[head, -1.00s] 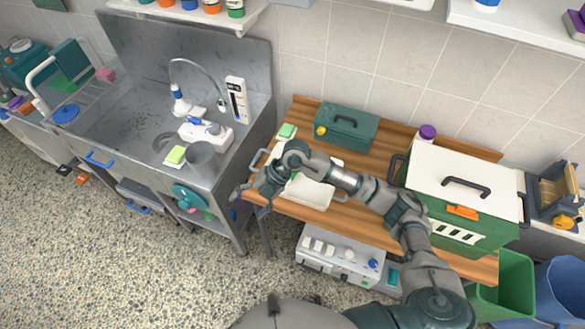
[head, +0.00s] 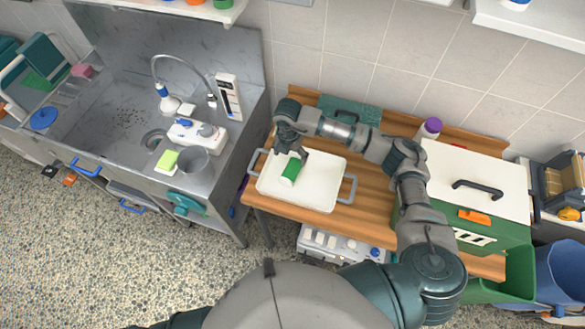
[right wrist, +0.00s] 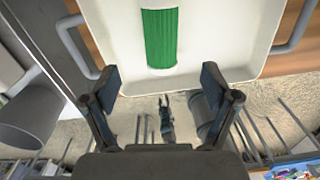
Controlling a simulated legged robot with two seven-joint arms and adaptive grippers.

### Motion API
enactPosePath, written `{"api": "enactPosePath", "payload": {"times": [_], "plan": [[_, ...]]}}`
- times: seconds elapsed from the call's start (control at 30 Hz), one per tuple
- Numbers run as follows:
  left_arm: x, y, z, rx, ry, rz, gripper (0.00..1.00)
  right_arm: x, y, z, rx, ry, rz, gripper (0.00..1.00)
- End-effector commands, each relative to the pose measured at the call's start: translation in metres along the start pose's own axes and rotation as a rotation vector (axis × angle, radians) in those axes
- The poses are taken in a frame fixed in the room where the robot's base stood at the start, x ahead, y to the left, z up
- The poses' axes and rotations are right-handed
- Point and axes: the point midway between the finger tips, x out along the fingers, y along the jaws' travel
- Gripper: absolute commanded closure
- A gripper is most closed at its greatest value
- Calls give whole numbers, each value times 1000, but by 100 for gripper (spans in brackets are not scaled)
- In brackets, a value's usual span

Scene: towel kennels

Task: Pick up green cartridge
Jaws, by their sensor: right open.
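The green cartridge (head: 291,171) has a green body with a pale end and lies in the white tray (head: 318,190) on the wooden bench. In the right wrist view the cartridge (right wrist: 160,38) lies ahead of my fingertips, centred between them and apart from them. The tray also shows there (right wrist: 215,45). My right gripper (head: 290,153) is at the cartridge's upper end in the head view and partly hides it. In the right wrist view my right gripper (right wrist: 160,85) is open and empty. My left gripper is out of view.
The tray has grey side handles. A green box with a white lid (head: 474,178) stands to the right on the wooden bench (head: 365,215). A dark green case (head: 350,108) is behind my arm. The sink unit (head: 110,120) is left, with a grey cup (head: 193,163) near its edge.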

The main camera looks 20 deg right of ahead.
Motion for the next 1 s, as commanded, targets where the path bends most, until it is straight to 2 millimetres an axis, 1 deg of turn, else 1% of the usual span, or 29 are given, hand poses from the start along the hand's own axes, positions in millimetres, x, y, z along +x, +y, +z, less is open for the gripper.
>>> {"api": "enactPosePath", "payload": {"times": [0.03,0.1,0.2,0.37,0.47,0.6,0.7,0.8,1.0], "plan": [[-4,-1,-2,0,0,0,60,11,0,0,1,4,-4,14],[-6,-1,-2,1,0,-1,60,26,0,1,1,4,-4,14],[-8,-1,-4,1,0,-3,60,43,-1,2,2,4,-2,14],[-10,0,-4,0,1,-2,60,54,-2,1,1,2,2,14],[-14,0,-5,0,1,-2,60,64,-5,3,1,4,0,14],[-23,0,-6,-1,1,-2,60,86,-9,5,1,5,-1,14],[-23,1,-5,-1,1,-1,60,100,-7,5,1,4,0,14],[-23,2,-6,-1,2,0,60,106,-7,5,0,4,1,14],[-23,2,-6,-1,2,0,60,106,-7,4,0,2,1,14]]}}
